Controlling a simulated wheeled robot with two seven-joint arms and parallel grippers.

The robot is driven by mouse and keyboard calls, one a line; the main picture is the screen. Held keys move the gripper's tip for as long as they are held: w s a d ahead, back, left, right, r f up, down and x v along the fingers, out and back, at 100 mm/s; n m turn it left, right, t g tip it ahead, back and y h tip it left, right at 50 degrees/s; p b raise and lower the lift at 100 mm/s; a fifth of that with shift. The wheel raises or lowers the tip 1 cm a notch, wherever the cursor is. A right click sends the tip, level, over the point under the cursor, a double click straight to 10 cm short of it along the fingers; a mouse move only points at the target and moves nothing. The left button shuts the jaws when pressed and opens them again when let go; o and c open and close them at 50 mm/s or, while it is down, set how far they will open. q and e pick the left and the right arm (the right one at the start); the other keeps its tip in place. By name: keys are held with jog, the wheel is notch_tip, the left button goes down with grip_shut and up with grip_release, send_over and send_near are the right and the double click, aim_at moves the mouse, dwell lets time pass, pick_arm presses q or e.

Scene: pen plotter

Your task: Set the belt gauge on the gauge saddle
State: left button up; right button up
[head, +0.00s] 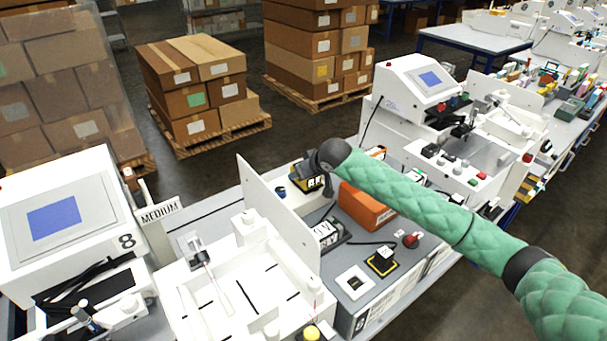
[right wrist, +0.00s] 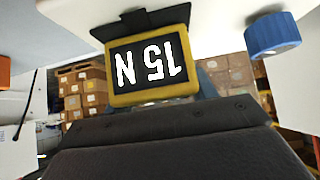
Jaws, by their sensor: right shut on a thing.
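My right gripper (head: 322,183), on the green arm, points down behind the white upright panel. It is shut on a yellow-framed block with a black face, which I take to be the belt gauge (head: 298,183). In the right wrist view the gauge (right wrist: 152,63) reads "15 N" upside down, just beyond the dark gripper (right wrist: 160,135). A black piece (right wrist: 125,22) shows behind its frame; I cannot tell if it is the gauge saddle or whether they touch. The gripper hides part of the gauge in the head view. My left gripper is not in view.
A blue knob (head: 281,191) is beside the gauge. The white panel (head: 276,210) stands close to the left. An orange box (head: 366,206), a black lettered block (head: 328,234), a red button (head: 411,239) and a black-and-yellow block (head: 383,261) crowd the grey bench.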

jog(key=o, duration=1.1)
jog(key=shift+f, duration=0.1)
jog(key=shift+s+d+r, duration=0.1)
jog(key=shift+r, duration=0.1)
jog(key=shift+s+d+r+b, duration=0.15)
jog(key=shift+s+r+b, duration=0.05)
jog(key=shift+r+b, duration=0.1)
pick_arm(q)
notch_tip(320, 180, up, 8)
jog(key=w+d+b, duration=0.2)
jog(key=b, duration=0.1)
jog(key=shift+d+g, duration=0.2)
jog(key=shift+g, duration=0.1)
pick_arm(e)
jog(key=v, duration=1.1)
jog(key=shift+f, duration=0.1)
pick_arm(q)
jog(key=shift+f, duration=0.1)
